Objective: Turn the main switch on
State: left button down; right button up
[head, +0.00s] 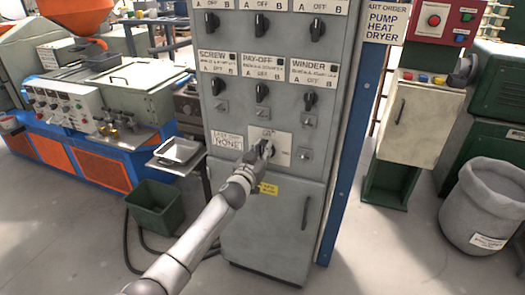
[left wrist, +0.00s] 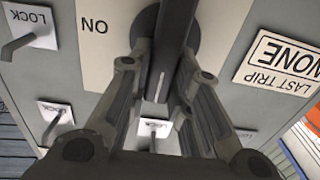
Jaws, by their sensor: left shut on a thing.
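The main switch is on a pale plate (head: 284,148) on the front of the grey control cabinet (head: 235,200), below the rows of black knobs. My left gripper (head: 266,151) is at this plate and covers most of the switch in the head view. In the left wrist view, the dark switch handle (left wrist: 175,42) with a white line on it runs between my two fingers, which are shut on it. The round dark switch base shows behind it. An ON mark (left wrist: 95,27) is on the plate beside the handle. My right gripper is not in view.
A LAST TRIP plate reading NONE (head: 227,140) is left of the switch. Small lock levers (left wrist: 30,28) stick out around it. A cabinet door handle (head: 306,206) is below right. A green bin (head: 155,210) and a metal tray (head: 180,152) stand left; a grey barrel (head: 485,205) is right.

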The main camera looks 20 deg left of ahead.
aim_at(273, 152)
pick_arm(q)
jog(key=shift+d, duration=0.1)
jog(key=m, duration=0.4)
jog(key=shift+d+f+m, duration=0.15)
jog(key=shift+d+m, duration=0.25)
jog(key=shift+d+f+m+b, duration=0.25)
jog(key=shift+f+m+b, duration=0.1)
jog(key=shift+m, duration=1.8)
jog(key=shift+d+f+m+b, duration=0.2)
jog(key=shift+f+m+b, duration=0.2)
jog(key=shift+m, duration=1.8)
jog(key=shift+d+f+m+b, duration=0.25)
jog(key=shift+f+m+b, duration=0.1)
jog(key=shift+m, duration=1.8)
jog(key=c, duration=1.3)
grip_release()
jog(key=shift+s, duration=0.1)
